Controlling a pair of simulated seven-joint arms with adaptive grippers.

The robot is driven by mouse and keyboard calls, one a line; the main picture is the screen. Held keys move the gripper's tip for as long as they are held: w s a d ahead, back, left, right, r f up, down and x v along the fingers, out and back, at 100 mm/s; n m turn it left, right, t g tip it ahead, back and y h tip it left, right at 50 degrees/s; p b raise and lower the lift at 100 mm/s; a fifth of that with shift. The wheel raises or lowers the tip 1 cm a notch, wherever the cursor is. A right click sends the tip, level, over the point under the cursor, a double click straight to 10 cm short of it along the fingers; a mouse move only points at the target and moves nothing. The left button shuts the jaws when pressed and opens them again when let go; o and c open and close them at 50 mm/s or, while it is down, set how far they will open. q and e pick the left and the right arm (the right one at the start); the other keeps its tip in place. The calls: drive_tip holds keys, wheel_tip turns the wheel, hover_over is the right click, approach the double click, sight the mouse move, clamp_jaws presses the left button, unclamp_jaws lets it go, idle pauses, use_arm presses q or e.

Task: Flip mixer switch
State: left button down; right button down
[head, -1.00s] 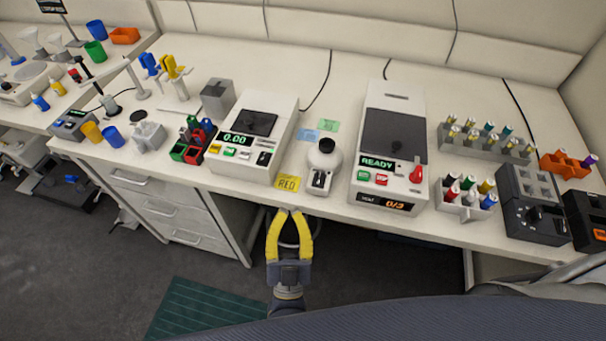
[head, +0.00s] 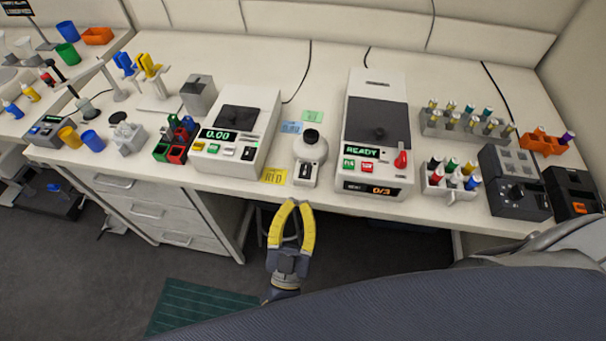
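The mixer (head: 309,149) is a small white device with a round body and a black cup on top. It stands upright at the front edge of the bench, in the middle of the head view. Its switch (head: 305,172) is a small dark panel with a light rocker on the front, facing me. My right gripper (head: 297,203) has yellow fingers and is just below and in front of the mixer, apart from it. Its fingers bow outward and their tips come together, with nothing held. My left gripper is not in view.
A white balance (head: 262,103) stands left of the mixer, with a yellow label (head: 274,176) between them. A larger white device (head: 392,92) reading READY stands to the right. Tube racks (head: 447,188) are farther right. Open floor lies before the bench.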

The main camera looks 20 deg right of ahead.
wheel_tip(320, 180, up, 5)
hover_over(305, 174)
drive_tip(key=shift+s+a, duration=0.25)
drive_tip(key=shift+s, duration=0.2)
drive_tip(key=shift+w+d+f, duration=0.1)
drive_tip(key=shift+w+f, duration=0.15)
drive_tip(key=shift+f, duration=0.65)
drive_tip(key=shift+w+d+f, duration=0.1)
drive_tip(key=shift+w+f, duration=0.05)
drive_tip(key=shift+f, duration=0.9)
drive_tip(key=shift+f, duration=0.1)
